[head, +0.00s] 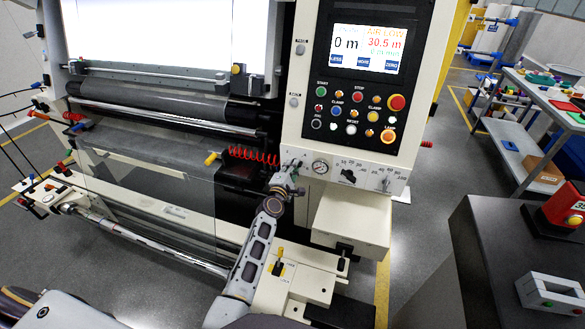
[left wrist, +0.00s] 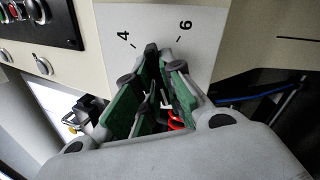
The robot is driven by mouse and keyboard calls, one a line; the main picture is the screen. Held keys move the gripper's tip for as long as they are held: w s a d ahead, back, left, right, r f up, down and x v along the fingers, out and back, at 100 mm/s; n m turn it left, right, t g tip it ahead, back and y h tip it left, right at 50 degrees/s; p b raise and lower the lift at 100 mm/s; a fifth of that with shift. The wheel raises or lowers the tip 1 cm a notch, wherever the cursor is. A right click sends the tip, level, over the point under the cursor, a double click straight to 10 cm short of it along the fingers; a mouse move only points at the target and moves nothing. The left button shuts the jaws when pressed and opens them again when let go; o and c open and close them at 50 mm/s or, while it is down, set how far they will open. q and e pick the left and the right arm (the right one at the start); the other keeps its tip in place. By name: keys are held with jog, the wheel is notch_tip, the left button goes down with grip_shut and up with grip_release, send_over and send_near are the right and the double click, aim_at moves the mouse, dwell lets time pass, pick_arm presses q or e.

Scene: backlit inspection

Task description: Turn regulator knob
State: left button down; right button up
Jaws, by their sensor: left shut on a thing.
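My left gripper (head: 287,181) reaches up to the lower left corner of the cream control panel (head: 392,165), just left of the round pressure gauge (head: 320,167). In the left wrist view its green-padded fingers (left wrist: 160,85) are close to the panel face, at a scale with the printed numbers 4 and 6. The fingers are shut on the regulator knob, which they and the gripper body mostly hide. My right gripper is in neither view.
A black dial knob (head: 348,175) sits right of the gauge. The screen (head: 367,48) shows an orange "AIR LOW". Below the panel a cream box (head: 350,217) juts out. A coiled red hose (head: 253,155) hangs left of the gripper. A grey cabinet (head: 500,250) stands at right.

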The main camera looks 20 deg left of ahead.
pick_arm(q)
jog(key=shift+n, duration=0.4)
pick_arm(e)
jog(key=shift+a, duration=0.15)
pick_arm(q)
jog(key=c, duration=1.5)
grip_release()
jog(key=shift+c, duration=0.2)
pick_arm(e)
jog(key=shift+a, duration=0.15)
